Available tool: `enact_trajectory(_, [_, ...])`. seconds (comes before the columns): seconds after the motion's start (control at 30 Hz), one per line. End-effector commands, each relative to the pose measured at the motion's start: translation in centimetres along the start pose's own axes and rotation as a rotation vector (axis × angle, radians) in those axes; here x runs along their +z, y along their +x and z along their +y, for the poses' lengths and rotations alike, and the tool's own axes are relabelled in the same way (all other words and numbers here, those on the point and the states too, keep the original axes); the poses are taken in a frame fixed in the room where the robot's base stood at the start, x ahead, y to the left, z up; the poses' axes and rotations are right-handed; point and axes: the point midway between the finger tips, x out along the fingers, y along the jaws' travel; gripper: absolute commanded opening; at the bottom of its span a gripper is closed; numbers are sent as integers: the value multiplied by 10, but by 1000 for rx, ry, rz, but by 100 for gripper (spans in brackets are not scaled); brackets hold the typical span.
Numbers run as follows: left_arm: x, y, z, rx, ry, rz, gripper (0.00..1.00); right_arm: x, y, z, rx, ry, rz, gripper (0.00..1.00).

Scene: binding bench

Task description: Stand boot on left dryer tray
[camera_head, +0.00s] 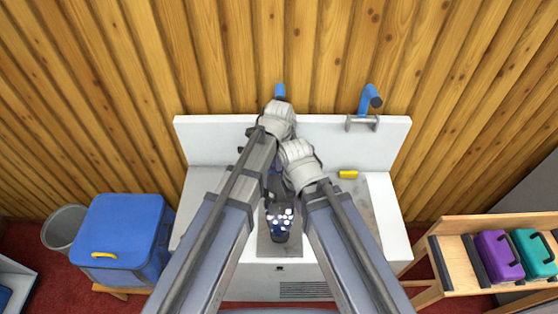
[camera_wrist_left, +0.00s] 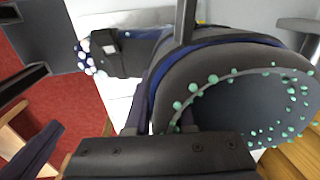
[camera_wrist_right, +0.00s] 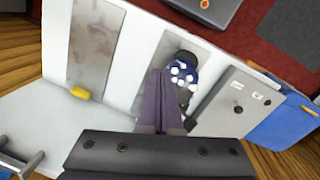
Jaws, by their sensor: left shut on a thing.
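The boot (camera_head: 279,222) has a dark blue toe with white dots and lies over the grey left dryer tray (camera_head: 264,247), toe towards me. In the left wrist view its wide, blue-edged cuff (camera_wrist_left: 180,82) with mint-green dots opens to the right, so the boot appears tilted. My left gripper (camera_head: 277,120) is shut on the cuff; its fingers (camera_wrist_left: 160,115) show against it. My right gripper (camera_head: 299,163) is just in front, its fingers (camera_wrist_right: 160,95) together beside the boot's toe (camera_wrist_right: 182,72). I cannot tell whether the sole touches the tray.
The right tray (camera_head: 385,205) is bare apart from a yellow piece (camera_head: 348,174) by its edge. A blue wall pipe (camera_head: 369,98) rises behind it. A blue bin (camera_head: 120,235) stands left, and a shelf with purple (camera_head: 499,255) and teal cases (camera_head: 535,250) stands right.

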Motion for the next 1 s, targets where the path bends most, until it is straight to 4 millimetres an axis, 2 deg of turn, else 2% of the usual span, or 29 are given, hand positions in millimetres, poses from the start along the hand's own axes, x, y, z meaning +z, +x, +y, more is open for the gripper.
enact_trajectory(0.1, [0, 14, 1, -1, 0, 0, 0, -1, 14, -1, 0, 1, 0, 0])
enact_trajectory(1.0, [0, 79, 10, -1, 0, 0, 0, -5, 79, -8, 0, 2, 0, 0])
